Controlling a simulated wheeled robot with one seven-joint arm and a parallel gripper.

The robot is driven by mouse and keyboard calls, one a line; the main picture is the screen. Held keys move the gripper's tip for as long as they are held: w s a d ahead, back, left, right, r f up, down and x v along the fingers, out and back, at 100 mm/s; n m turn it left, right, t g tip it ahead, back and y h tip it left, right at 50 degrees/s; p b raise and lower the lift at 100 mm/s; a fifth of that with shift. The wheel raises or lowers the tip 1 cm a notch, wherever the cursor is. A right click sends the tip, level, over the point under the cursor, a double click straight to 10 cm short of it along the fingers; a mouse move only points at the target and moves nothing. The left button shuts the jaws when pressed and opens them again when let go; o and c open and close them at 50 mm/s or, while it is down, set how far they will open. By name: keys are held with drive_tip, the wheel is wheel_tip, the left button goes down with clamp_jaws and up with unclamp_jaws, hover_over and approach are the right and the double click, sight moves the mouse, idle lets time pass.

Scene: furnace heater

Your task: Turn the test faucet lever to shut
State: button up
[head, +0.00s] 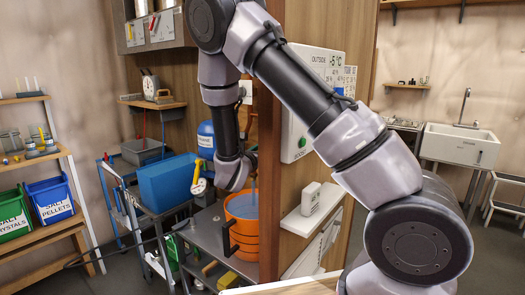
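The test faucet and its lever cannot be clearly made out in the head view; my arm and the wooden partition cover much of that area. A thin blue streak, perhaps running water, stands over an orange bucket (242,222), which holds something blue. The end of my arm with my gripper (236,180) points down just above and left of the bucket. Its fingers are too small and hidden to tell whether they are open or shut. A yellow upright part (196,172) with a round pale dial (198,187) shows just left of my gripper; I cannot tell what it belongs to.
The wooden partition (268,190) stands close to the right of the bucket, with a panel reading -5 °C (322,62) and a white shelf (309,218). A blue bin (168,183) is on the left.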

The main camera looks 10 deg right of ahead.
drive_tip(key=shift+s, duration=0.1)
drive_tip(key=v, duration=1)
drive_tip(key=shift+s+a, duration=0.2)
drive_tip(key=shift+s, duration=0.05)
drive_tip(key=shift+f, duration=0.1)
